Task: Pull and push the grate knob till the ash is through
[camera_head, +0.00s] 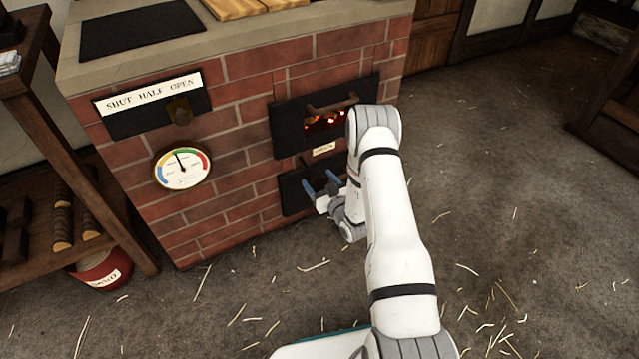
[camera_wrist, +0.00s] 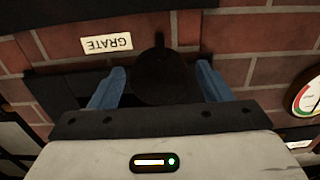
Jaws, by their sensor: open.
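The grate knob (camera_wrist: 162,78) is a dark round shape in the wrist view, below a dark slot on the brick front. My gripper (camera_wrist: 161,70) is open, with one blue finger on each side of the knob. I cannot tell whether either finger touches it. In the head view my gripper (camera_head: 321,183) is at the stove front, under the GRATE label (camera_head: 323,149), and the knob is not clear there. The label also shows upside down in the wrist view (camera_wrist: 106,43). Embers glow in the fire opening (camera_head: 325,123) above. No ash can be made out.
The brick stove (camera_head: 235,160) carries a SHUT HALF OPEN slider plate (camera_head: 152,105) and a round gauge (camera_head: 182,167). A wooden shelf (camera_head: 125,225) and a red bucket (camera_head: 100,270) stand at left.

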